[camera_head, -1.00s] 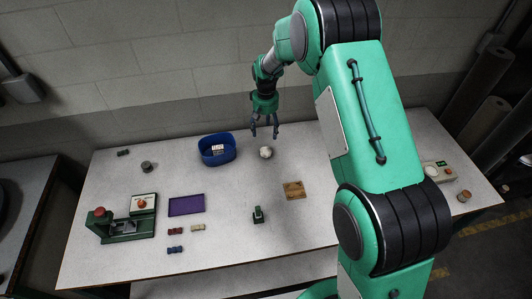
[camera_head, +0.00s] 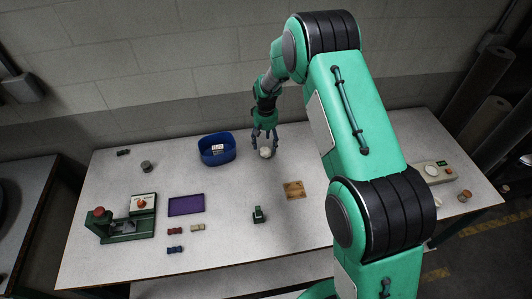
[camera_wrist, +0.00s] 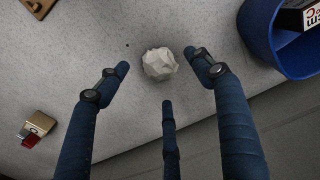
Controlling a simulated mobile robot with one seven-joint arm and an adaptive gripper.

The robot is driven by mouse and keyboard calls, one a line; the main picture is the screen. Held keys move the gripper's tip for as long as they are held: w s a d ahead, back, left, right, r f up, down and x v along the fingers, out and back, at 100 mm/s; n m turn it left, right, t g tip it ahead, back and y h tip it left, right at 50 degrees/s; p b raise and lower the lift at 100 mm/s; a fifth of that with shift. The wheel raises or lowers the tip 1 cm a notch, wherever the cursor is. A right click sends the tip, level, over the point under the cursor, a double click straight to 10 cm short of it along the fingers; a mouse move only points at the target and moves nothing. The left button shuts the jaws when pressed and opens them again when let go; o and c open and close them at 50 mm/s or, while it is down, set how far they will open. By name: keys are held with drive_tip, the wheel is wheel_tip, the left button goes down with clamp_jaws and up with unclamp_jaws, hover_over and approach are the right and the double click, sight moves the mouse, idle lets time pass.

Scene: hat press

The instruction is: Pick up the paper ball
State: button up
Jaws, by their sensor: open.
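The paper ball (camera_head: 265,152) is a crumpled white lump on the grey table, to the right of the blue bin. In the wrist view the paper ball (camera_wrist: 159,64) lies just beyond the fingertips, between the left and right fingers. My gripper (camera_head: 264,140) points down over the ball. Its blue fingers (camera_wrist: 164,80) are spread open and empty. I cannot tell whether any fingertip touches the ball.
The blue bin (camera_head: 230,154) with a white labelled box (camera_head: 217,148) inside stands close to the left of my gripper. A wooden block (camera_head: 294,189), a small green object (camera_head: 259,214), a purple mat (camera_head: 186,205) and a green press (camera_head: 122,222) sit nearer the front.

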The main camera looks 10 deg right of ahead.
sight(266, 148)
drive_tip(key=shift+f, duration=2.6)
drive_tip(key=c, duration=0.8)
